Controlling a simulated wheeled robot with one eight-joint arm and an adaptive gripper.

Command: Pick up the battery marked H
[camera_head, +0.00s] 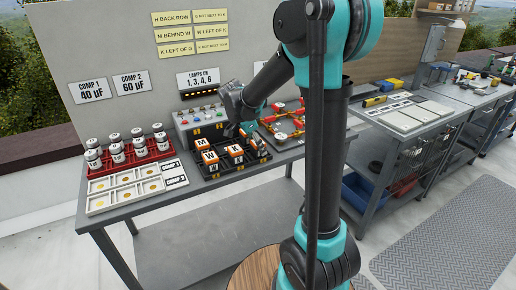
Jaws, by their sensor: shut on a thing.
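Orange and black batteries with white lettered tops sit in a black tray (222,174) on the grey bench. One battery (202,143) at the back left seems marked N, one (209,157) at the front left seems marked N or M, and one (235,151) is marked K. My gripper (243,131) is low over the back right of the tray, just behind the K battery. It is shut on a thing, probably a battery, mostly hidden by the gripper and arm. I cannot read a letter H anywhere.
A lamp box (202,121) stands behind the tray. A red rack (128,157) of capacitors and a white tray (125,190) are at left. A board with red and yellow parts (284,122) is close at right. Clue signs (190,32) hang on the wall.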

